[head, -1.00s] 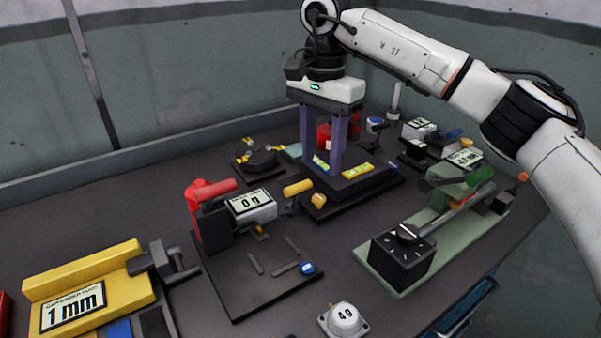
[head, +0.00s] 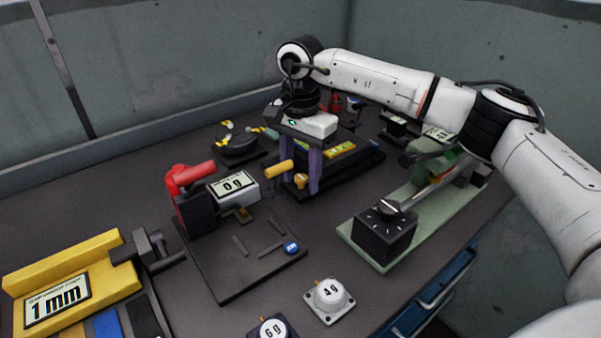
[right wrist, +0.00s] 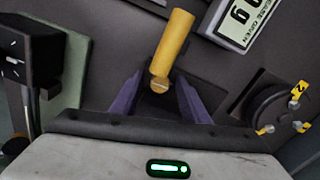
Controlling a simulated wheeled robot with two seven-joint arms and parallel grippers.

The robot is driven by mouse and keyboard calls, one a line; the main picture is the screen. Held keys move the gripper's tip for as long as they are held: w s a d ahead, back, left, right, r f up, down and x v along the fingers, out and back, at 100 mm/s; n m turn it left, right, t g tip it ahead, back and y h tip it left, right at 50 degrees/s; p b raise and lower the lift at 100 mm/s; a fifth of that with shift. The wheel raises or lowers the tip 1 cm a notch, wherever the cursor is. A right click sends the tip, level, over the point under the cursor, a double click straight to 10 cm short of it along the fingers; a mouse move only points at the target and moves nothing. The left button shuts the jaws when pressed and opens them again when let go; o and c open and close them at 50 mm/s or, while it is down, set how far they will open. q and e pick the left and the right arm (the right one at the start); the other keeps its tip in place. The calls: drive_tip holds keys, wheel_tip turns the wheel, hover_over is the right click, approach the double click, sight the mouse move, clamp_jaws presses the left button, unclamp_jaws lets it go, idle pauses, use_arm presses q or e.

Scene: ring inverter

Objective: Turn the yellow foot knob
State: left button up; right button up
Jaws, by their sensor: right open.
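The yellow foot knob (head: 301,180) is a small rounded yellow piece at the front edge of a dark base. My right gripper (head: 300,188) points down with its two purple fingers apart, one on each side of the knob in the head view. In the right wrist view, the knob (right wrist: 160,86) shows between the open fingers (right wrist: 160,92). A yellow cylinder (right wrist: 174,40) lies above it there and partly hides it. I cannot tell whether the fingers touch the knob. My left gripper is not in view.
The yellow cylinder (head: 279,169) sticks out close to the left finger, beside the "0 g" display (head: 233,184) and red clamp (head: 188,176).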

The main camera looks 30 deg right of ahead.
clamp_jaws()
drive_tip(key=shift+m, duration=0.3)
drive_tip(key=shift+r+m+p, duration=0.1)
drive_tip(key=shift+m+p, duration=0.35)
drive_tip(key=shift+m, duration=0.75)
drive_tip(key=shift+w+m+p, duration=0.1)
drive_tip(key=shift+m+p, duration=0.3)
drive_tip(key=shift+m, duration=1.8)
unclamp_jaws()
